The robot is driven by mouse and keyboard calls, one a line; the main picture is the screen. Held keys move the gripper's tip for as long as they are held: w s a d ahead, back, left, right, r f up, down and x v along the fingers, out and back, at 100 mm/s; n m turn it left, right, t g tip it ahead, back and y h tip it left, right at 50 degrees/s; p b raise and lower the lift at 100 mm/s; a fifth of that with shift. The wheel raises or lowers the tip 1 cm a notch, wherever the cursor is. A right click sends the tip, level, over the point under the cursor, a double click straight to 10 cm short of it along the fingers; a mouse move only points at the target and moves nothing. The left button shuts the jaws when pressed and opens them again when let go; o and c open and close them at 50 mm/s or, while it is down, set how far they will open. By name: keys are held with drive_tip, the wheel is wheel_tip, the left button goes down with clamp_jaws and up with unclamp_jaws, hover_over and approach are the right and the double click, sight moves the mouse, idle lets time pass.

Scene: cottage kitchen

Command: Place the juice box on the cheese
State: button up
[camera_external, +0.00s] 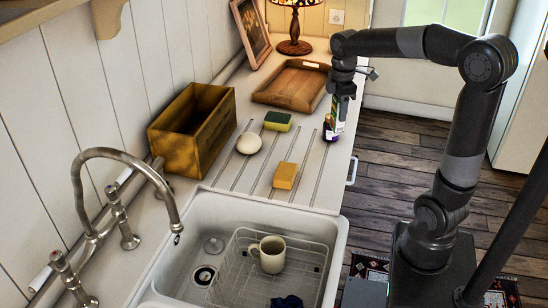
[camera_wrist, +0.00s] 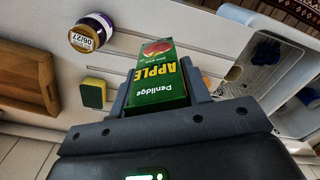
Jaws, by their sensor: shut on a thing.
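The juice box (camera_wrist: 158,80), a green carton lettered "APPLE", is between the fingers of my gripper (camera_wrist: 160,97) in the wrist view. My gripper (camera_external: 341,98) is shut on it. In the external view the juice box (camera_external: 337,116) hangs below my gripper, roughly upright, over the right edge of the counter. The cheese (camera_external: 285,176) is a yellow-orange block on the grooved counter, left of and nearer the camera than the box. A small orange patch beside the right finger in the wrist view may be the cheese, mostly hidden.
A jar with a purple band (camera_external: 329,130) stands close beneath the juice box. A green-and-yellow sponge (camera_external: 278,121) and a white round object (camera_external: 249,143) lie on the counter. A wooden tray (camera_external: 291,85) is behind, a wooden box (camera_external: 192,129) left, and the sink (camera_external: 330,222) in front.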

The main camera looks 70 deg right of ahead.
drive_tip(key=w+a+r+n, duration=0.2)
drive_tip(key=w+a+n, duration=0.1)
drive_tip(key=w+a, duration=0.15)
approach(286, 171)
drive_tip(key=shift+w+f, duration=0.1)
drive_tip(key=shift+f, duration=0.9)
drive_tip(key=shift+f, duration=0.1)
drive_tip(key=o, duration=1.1)
